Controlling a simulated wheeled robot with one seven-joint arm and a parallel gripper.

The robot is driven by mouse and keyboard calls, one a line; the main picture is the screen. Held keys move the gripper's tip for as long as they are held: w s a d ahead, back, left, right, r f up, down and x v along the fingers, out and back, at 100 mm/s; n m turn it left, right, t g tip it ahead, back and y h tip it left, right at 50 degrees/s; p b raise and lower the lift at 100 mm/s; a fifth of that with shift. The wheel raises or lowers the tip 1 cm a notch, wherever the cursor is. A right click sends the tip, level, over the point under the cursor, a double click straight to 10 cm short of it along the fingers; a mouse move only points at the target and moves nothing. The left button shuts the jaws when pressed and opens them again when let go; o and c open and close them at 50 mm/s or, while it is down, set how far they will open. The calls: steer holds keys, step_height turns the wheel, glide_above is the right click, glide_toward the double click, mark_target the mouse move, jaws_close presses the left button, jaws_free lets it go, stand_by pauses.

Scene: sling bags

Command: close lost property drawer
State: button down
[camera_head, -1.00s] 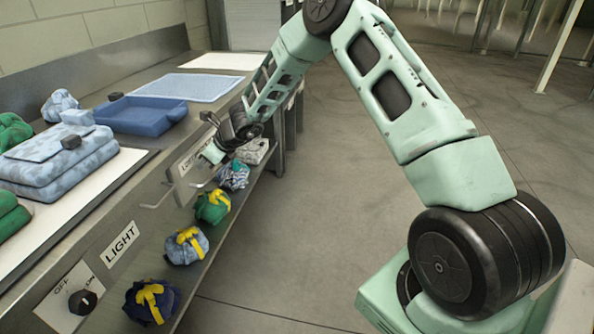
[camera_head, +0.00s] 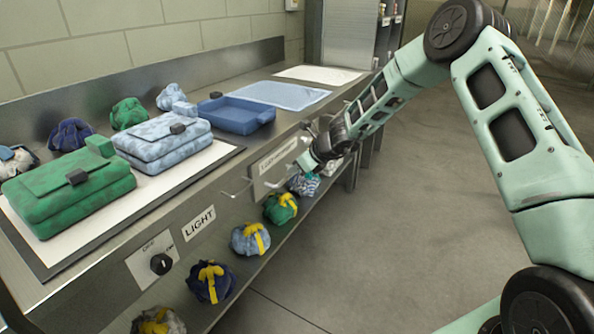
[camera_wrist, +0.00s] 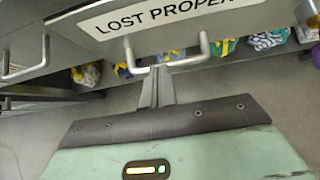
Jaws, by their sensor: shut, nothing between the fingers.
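The lost property drawer has a grey metal front (camera_head: 259,189) with a white label, below the counter top. Its label (camera_wrist: 160,12) and bar handle (camera_wrist: 165,61) show close up in the wrist view. How far the drawer stands out is hard to tell. My gripper (camera_wrist: 157,72) is shut and empty, its fingertips at the handle's bar; I cannot tell whether they touch. In the head view my gripper (camera_head: 306,163) is at the right part of the drawer front, with its fingers mostly hidden.
Another handle (camera_wrist: 25,72) is left of the drawer. The counter holds a green bag (camera_head: 70,198), a pale blue bag (camera_head: 160,143) and a blue tray (camera_head: 236,115). Several tied bundles sit on the shelf below. A LIGHT knob (camera_head: 161,264) is at the left. The floor (camera_head: 400,230) at the right is clear.

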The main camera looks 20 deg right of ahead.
steer(key=v, duration=0.9)
steer(key=s+a+r+n+g+p, duration=0.25)
steer(key=s+a+r+n, duration=0.25)
steer(key=s+a+n, duration=0.35)
steer(key=s+a+r+n+g+p, duration=0.25)
steer(key=s+a+r+n, duration=0.35)
steer(key=s+a+n, duration=0.3)
steer(key=s+r+n+g+h+p, duration=0.1)
steer(key=s+r+n+h+p, duration=0.1)
steer(key=s+n, duration=0.7)
steer(key=s+d+r+n+g+h+p, duration=0.1)
steer(key=s+r+n+h+p, duration=0.1)
steer(key=s+n, duration=0.7)
steer(key=s+r+h, duration=0.1)
steer(key=s+r, duration=0.1)
steer(key=s, duration=0.4)
steer(key=shift+s+r, duration=0.15)
steer(key=shift+s, duration=0.25)
steer(key=shift+n, duration=0.25)
